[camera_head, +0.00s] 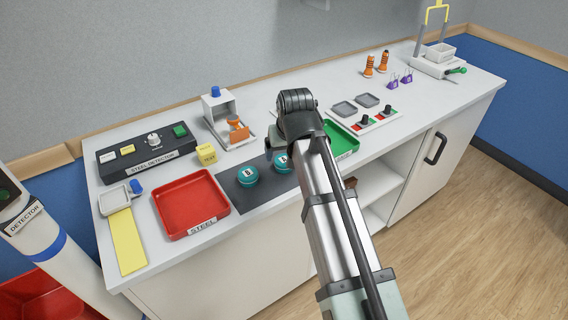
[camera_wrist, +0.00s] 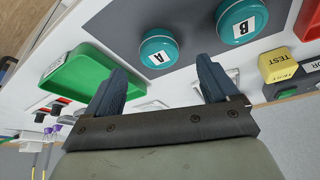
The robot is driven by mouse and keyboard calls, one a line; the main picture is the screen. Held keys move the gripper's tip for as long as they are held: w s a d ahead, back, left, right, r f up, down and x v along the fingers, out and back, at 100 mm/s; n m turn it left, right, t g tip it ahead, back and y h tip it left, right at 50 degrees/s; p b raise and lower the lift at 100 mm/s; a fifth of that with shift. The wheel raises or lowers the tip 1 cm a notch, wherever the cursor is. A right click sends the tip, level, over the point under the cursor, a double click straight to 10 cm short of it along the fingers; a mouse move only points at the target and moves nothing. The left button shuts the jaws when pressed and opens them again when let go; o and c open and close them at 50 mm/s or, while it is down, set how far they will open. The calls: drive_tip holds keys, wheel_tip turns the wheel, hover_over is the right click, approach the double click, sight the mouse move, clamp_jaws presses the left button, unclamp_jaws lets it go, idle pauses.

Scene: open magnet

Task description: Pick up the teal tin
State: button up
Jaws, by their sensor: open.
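Two round teal tins stand side by side on a dark grey mat (camera_wrist: 120,25). The tin labelled B (camera_head: 247,175) is the left one in the head view and also shows in the wrist view (camera_wrist: 241,20). The tin labelled A (camera_wrist: 159,48) is right of it in the head view (camera_head: 281,163), partly hidden by my arm. My gripper (camera_wrist: 160,72) is open and empty. In the wrist view tin A appears just beyond the gap between the fingers, with no visible contact. My fingers are hidden in the head view.
A red STEEL tray (camera_head: 190,204) lies left of the mat and a green tray (camera_head: 341,140) right of it. A yellow TEST block (camera_head: 206,154), a steel detector box (camera_head: 149,150) and a white stand (camera_head: 219,108) are behind. The counter's front edge is close to the mat.

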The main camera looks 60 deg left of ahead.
sight(285, 161)
drive_tip(key=shift+x, duration=3.25)
drive_tip(key=shift+w, duration=0.1)
drive_tip(key=shift+c, duration=0.2)
drive_tip(key=c, duration=1.1)
